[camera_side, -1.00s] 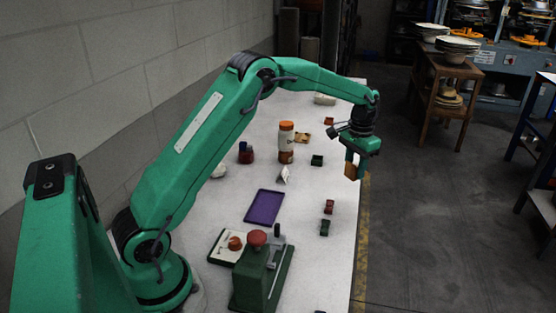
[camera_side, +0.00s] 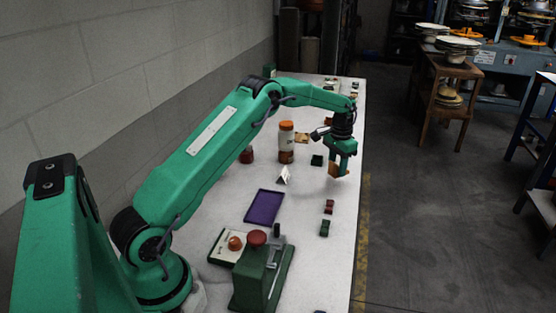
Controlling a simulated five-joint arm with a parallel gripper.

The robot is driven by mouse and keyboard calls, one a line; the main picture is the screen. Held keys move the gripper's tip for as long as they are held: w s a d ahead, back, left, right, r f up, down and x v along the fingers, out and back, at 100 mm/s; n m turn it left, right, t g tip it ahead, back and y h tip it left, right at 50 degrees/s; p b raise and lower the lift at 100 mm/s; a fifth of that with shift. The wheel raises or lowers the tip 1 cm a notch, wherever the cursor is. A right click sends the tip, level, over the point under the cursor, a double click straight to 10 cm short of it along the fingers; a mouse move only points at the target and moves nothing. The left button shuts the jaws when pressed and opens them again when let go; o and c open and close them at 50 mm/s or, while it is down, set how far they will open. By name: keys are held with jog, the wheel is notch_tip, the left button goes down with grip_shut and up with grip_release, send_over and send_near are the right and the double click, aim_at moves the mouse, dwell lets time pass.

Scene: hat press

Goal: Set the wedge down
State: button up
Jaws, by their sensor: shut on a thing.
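My gripper (camera_side: 338,172) is low over the right part of the white table (camera_side: 305,240). Part of the wedge is hidden by the green fingers. The wedge is close to the tabletop; I cannot tell whether it touches.
A purple tray (camera_side: 264,207) lies bare mid-table. The table's right edge is near.

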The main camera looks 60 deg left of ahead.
aim_at(336, 175)
jog(key=shift+f, duration=2)
jog(key=shift+f, duration=0.1)
jog(key=o, duration=1)
notch_tip(336, 175, up, 12)
